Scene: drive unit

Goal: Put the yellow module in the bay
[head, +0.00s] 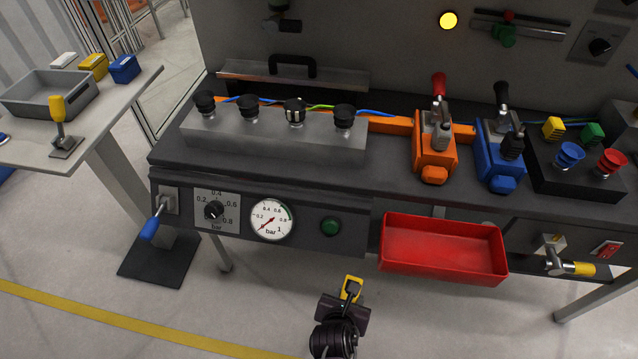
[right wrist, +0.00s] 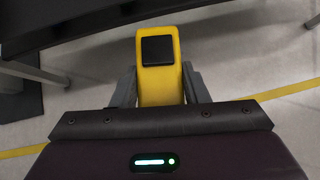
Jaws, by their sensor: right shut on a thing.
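The yellow module (head: 351,287), a yellow block with a black square face, is between the fingers of my right gripper (head: 347,294). In the right wrist view the module (right wrist: 158,92) stands out past the purple-black gripper body, with a grey finger of the right gripper (right wrist: 159,92) on each side of it. The gripper is shut on it, in the air over the floor in front of the workbench, below and left of the red tray. I cannot tell which opening is the bay. My left gripper is not in view.
The grey workbench (head: 390,180) carries orange and blue clamps (head: 435,150). A red tray (head: 445,222) juts from its front, beside a gauge (head: 270,221) and levers. A side table at left holds a grey bin (head: 30,103), a yellow box (head: 94,64) and a blue box (head: 125,68).

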